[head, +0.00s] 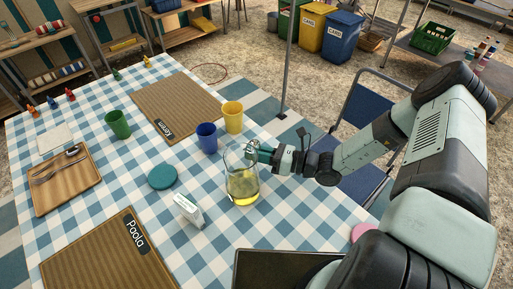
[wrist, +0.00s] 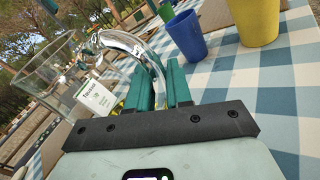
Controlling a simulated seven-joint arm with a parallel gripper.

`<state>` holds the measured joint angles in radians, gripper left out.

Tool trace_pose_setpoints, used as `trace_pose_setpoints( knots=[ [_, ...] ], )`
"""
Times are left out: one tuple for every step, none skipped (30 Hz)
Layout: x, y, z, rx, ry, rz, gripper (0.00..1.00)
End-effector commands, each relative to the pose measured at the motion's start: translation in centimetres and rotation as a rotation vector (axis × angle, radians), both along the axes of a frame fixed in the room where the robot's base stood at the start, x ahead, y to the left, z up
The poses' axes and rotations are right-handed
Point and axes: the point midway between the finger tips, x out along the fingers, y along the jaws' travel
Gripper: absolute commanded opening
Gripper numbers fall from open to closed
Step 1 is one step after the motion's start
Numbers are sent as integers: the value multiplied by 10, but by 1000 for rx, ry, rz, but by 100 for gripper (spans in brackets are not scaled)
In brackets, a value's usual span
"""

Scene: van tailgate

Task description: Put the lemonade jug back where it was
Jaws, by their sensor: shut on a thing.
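The lemonade jug (head: 242,188) is clear glass with some yellow liquid in the bottom. It is near the middle of the checked table, right of the white card. My gripper (head: 253,151) is shut on the jug's handle from the right. In the wrist view the green fingers (wrist: 161,88) close around the glass handle (wrist: 128,42), and the jug's rim and wall (wrist: 45,68) show at the left. The jug looks about upright in the head view. I cannot tell whether its base touches the cloth.
A blue cup (head: 207,138) and yellow cup (head: 233,117) stand close behind the jug. A teal disc (head: 162,177) and white card (head: 188,211) are left of it.

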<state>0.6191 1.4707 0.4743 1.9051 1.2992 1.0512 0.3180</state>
Motion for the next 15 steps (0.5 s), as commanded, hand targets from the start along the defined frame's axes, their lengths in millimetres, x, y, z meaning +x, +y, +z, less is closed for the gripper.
trace_pose_setpoints(
  knots=[
    [0, 1, 2, 7, 0, 1, 0],
    [0, 1, 3, 7, 0, 1, 0],
    [0, 1, 2, 7, 1, 0, 0],
    [0, 1, 2, 7, 1, 0, 0],
    [0, 1, 2, 7, 1, 0, 0],
    [0, 1, 1, 7, 1, 0, 0],
    [0, 1, 0, 7, 1, 0, 0],
    [0, 0, -3, 0, 0, 0, 21],
    [0, 0, -2, 0, 0, 0, 27],
    [0, 0, -2, 0, 0, 0, 32],
    [0, 0, -2, 0, 0, 0, 37],
    [0, 0, -2, 0, 0, 0, 43],
    [0, 0, -2, 0, 0, 0, 45],
    [0, 0, -2, 0, 0, 0, 45],
    [0, 0, -2, 0, 0, -1, 45]
  ],
)
